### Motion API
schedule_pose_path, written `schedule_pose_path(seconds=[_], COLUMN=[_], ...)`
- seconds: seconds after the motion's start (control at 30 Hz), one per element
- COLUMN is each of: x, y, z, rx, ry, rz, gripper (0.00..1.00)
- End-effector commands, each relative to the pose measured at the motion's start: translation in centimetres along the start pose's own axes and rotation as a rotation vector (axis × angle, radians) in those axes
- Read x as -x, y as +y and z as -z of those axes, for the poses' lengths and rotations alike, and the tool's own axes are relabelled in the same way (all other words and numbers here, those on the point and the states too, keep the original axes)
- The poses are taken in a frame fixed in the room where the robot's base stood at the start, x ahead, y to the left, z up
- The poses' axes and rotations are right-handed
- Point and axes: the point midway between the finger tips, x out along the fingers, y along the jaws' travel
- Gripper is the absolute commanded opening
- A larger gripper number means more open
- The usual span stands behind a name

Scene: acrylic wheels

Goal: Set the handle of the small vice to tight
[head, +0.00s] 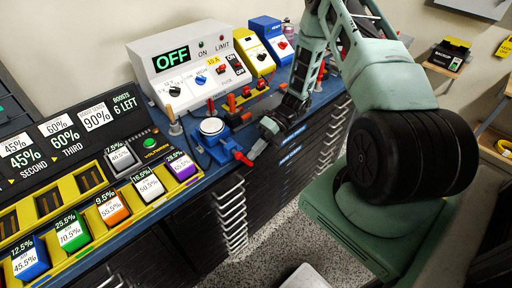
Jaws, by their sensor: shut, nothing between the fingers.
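The small vice appears to be the blue device (215,148) with a round pale top near the front edge of the bench. A red handle (243,158) sticks out at its front right, over the bench edge. My gripper (254,152) comes down from the upper right, and its fingers are shut and empty. The fingertips are just right of the red handle; I cannot tell whether they touch it. The vice's jaws and the handle's exact setting are too small to read.
The blue bench top (180,185) is crowded. A grey box reading OFF (180,65), a yellow box (250,58) and a blue box (272,40) stand behind. A yellow rack of coloured blocks (100,235) lies to the left. Black drawers (275,185) are below.

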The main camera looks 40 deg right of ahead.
Motion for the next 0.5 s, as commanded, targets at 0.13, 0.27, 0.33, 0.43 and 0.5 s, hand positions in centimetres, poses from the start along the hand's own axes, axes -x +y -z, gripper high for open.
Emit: schedule_pose_path(seconds=[0.13,0.27,0.33,0.43,0.5], x=[-0.9,-1.3,-1.5,-1.7,-1.9], y=[-0.8,-0.8,-0.8,-0.9,-1.0], z=[0.0,0.0,0.0,0.0,0.0], rx=[-0.002,0.001,0.001,0.001,0.001], ry=[-0.001,0.002,0.002,0.001,0.000], rz=[-0.118,-0.117,-0.116,-0.115,-0.114], gripper=[0.00,0.00,0.00,0.00,0.00])
